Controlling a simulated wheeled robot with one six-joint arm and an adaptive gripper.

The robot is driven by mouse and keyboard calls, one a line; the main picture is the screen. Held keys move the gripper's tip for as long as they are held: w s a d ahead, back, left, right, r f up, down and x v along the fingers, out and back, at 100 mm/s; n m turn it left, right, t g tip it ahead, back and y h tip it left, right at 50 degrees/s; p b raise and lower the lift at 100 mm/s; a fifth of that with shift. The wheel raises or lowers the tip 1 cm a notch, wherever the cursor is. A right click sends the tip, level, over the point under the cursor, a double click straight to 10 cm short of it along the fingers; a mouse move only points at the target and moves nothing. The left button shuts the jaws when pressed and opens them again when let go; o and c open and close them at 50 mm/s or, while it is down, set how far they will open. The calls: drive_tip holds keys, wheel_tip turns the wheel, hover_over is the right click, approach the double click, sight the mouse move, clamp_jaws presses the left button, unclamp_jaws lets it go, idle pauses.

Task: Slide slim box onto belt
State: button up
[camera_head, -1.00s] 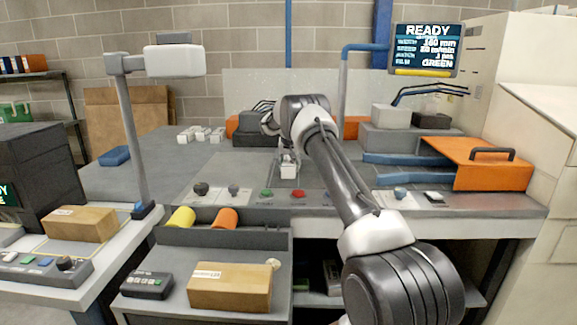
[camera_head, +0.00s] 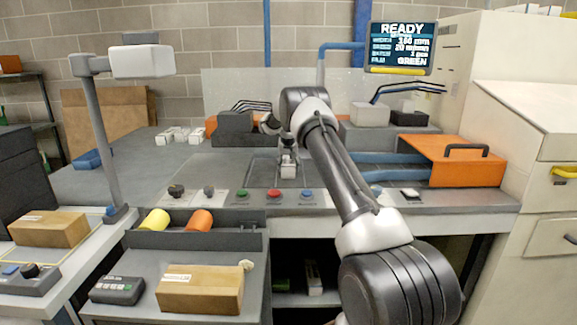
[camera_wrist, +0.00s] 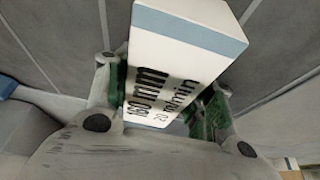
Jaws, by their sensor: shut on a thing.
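The slim box (camera_wrist: 180,65) is white with a pale blue end and black print reading "160 mm" and "20 m/min". It fills the middle of the wrist view. My gripper (camera_wrist: 165,105) is shut on it, with a green-padded finger on either side. In the head view, my gripper (camera_head: 289,165) hangs low over the grey bench top, behind the red and blue buttons. The box is too small there to tell apart from the fingers. I cannot clearly tell which part of the grey surface (camera_head: 225,168) is the belt, or whether the box touches it.
An orange cover (camera_head: 465,163) with a black handle stands right of my arm, beside blue rails. A screen (camera_head: 401,47) reads "READY". A row of buttons lines the bench's front edge. Cartons (camera_head: 200,290) and yellow and orange rolls sit at the front left. Small white boxes (camera_head: 178,136) lie at the back left.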

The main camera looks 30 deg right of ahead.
drive_tip(key=o, duration=1.3)
drive_tip(key=shift+r, duration=0.1)
drive_tip(key=v, duration=1.2)
